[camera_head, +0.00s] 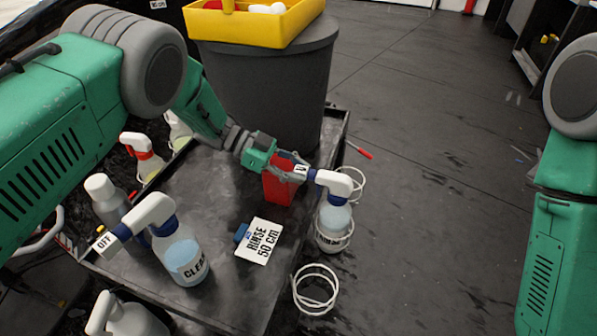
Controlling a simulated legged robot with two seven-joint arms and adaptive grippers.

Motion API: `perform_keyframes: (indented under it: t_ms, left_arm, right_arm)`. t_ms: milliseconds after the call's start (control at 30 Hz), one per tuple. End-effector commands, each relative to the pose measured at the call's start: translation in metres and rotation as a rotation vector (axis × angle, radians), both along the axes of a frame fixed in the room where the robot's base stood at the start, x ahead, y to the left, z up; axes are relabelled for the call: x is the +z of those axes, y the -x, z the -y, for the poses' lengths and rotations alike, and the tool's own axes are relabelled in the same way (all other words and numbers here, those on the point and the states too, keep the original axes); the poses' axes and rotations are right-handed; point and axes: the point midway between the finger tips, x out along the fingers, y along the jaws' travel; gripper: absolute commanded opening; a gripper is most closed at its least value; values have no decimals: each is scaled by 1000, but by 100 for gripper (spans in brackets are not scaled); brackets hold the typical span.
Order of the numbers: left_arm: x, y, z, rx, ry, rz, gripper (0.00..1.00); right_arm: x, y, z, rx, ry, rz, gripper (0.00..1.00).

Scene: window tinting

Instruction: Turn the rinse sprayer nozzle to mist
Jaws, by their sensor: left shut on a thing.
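The rinse sprayer (334,220) is a clear bottle with a white trigger head and blue collar, upright in a white wire ring at the cart's right edge. Its blue nozzle (311,174) points left and carries a small white tag whose lettering I cannot read. My left gripper (292,166) reaches in from the left and is shut on the nozzle, partly hiding it. A white card (259,241) reading "RINSE 50 cm" lies on the cart left of the bottle. My right gripper is out of view; only its arm shows at the right edge.
A second sprayer (180,256), marked "CLEA..." with an "OFF" nozzle tag, stands on the black cart (225,300). More bottles stand at left. A red block (279,188) is just below my left gripper. An empty wire ring (315,290) is in front. A grey bin (270,85) stands behind.

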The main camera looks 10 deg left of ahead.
Motion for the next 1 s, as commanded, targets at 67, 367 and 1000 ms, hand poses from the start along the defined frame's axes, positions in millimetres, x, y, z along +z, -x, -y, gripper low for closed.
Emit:
perform_keyframes:
  t_ms: [67, 367, 1000]
  left_arm:
    - [0, 0, 1, -2, -4, -27, 0]
    - [1, 0, 1, -1, -10, -75, 0]
    - [1, 0, 1, -1, -11, -75, 41]
  right_arm:
    - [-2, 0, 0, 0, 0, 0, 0]
    - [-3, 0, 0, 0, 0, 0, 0]
    - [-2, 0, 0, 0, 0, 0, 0]
